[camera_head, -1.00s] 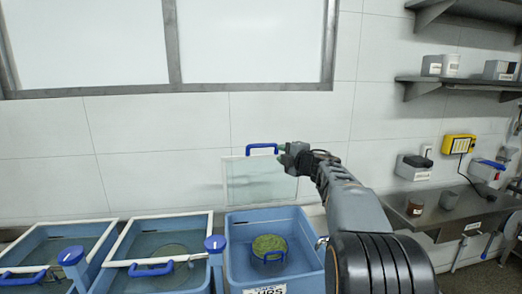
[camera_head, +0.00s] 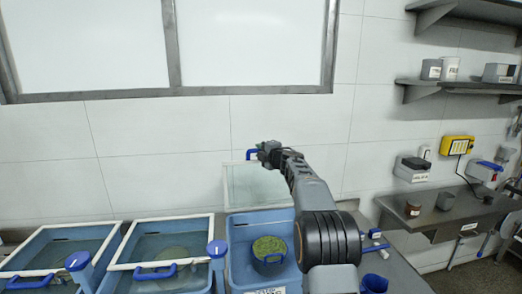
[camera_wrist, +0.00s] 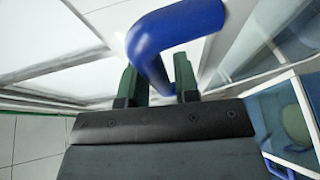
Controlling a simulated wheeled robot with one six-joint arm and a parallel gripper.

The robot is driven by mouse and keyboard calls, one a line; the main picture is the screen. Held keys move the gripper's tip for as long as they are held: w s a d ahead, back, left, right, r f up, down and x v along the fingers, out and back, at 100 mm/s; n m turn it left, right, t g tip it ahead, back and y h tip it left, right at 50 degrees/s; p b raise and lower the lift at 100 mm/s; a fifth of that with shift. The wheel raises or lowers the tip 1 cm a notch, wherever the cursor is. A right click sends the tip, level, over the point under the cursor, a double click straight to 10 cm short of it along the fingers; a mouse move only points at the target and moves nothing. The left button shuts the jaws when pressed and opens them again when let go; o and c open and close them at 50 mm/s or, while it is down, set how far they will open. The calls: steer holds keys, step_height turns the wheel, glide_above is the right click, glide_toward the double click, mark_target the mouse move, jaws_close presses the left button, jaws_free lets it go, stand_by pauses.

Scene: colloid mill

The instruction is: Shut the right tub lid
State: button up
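The right tub (camera_head: 238,262) is blue and stands open, with a green mass in a blue-handled basket (camera_head: 268,250) inside it. Its clear, white-framed lid (camera_head: 262,188) stands raised at the tub's back, near the wall. The lid's blue handle (camera_head: 250,155) is at its top edge, partly hidden by my gripper (camera_head: 264,150). In the wrist view, the handle (camera_wrist: 180,28) fills the top centre, and one end of it passes between the two green fingers of my gripper (camera_wrist: 162,80). The fingers are apart, and I see no clear grip on it.
Two more blue tubs with lids down and blue handles (camera_head: 155,272) stand to the left. Blue-topped posts (camera_head: 217,249) rise between the tubs. A steel shelf (camera_head: 445,215) with jars is at the right. The wall is close behind the lid.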

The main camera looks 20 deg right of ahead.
steer(key=shift+c, duration=0.4)
jaws_close()
